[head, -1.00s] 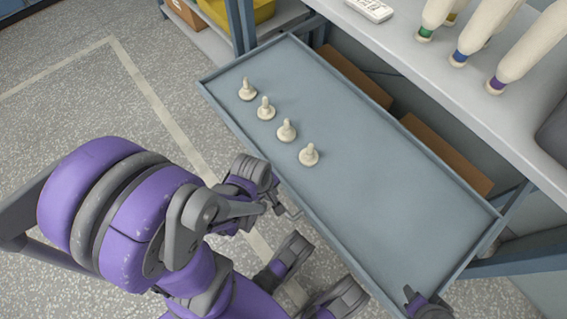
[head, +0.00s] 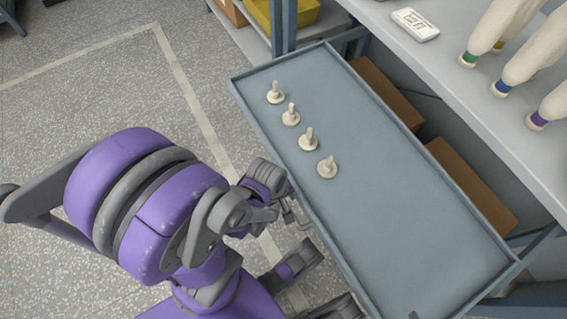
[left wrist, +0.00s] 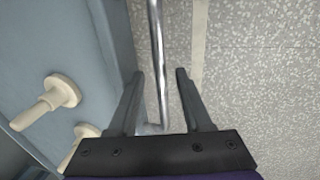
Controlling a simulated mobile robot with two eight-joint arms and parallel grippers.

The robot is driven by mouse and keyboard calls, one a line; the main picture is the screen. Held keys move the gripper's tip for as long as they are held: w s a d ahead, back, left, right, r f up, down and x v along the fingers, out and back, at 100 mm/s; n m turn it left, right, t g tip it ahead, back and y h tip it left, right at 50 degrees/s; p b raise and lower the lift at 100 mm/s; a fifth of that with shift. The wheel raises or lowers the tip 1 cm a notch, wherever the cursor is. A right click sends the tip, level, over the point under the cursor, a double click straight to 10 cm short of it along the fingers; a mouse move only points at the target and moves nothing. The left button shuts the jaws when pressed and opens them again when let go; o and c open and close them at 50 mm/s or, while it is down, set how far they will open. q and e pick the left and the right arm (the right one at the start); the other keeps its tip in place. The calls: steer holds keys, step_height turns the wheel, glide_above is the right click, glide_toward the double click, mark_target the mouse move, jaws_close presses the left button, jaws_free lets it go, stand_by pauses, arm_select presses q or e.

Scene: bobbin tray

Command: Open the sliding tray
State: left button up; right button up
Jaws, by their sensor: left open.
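The grey-blue sliding tray (head: 400,215) stands well out from under the workbench, with several cream bobbins (head: 327,167) upright near its left end. Its metal bar handle (left wrist: 156,50) runs along the front outside wall in the left wrist view. My left gripper (head: 290,212) is at the tray's front side. In the left wrist view my left gripper (left wrist: 158,80) is open, with the bar passing between its two fingers in the picture; I see no finger clamped on it. My right gripper is not clearly seen; only a small dark bit shows at the bottom edge of the head view.
The workbench top (head: 450,70) holds a white remote-like device (head: 415,25) and cream cones with coloured bands (head: 510,75). Brown boxes (head: 475,185) lie behind the tray under the bench. A yellow bin (head: 300,12) sits on a shelf at the back. Speckled floor at left is free.

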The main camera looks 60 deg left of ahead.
arm_select(q)
step_height(320, 180, up, 11)
steer(key=s+p, duration=0.2)
steer(key=p, duration=0.5)
steer(key=shift+f, duration=0.15)
arm_select(e)
step_height(320, 180, up, 8)
steer(key=shift+s+r, duration=0.25)
steer(key=shift+s, duration=0.2)
arm_select(q)
steer(key=w+d+r+m+t, duration=0.1)
steer(key=w+d+r+m, duration=0.3)
steer(key=m, duration=0.4)
steer(key=w+d+r+m+t, duration=0.1)
steer(key=w+d+r+m, duration=0.25)
steer(key=r+m, duration=0.35)
step_height(320, 180, up, 17)
steer(key=w+m+t+p, duration=0.1)
steer(key=m+p, duration=0.1)
steer(key=p, duration=1.4)
steer(key=shift+w+d, duration=0.15)
steer(key=shift+d, duration=0.1)
arm_select(e)
step_height(320, 180, up, 18)
steer(key=w+t, duration=0.1)
steer(key=w, duration=0.1)
arm_select(q)
steer(key=shift+s, duration=0.2)
arm_select(e)
steer(key=shift+s, duration=0.15)
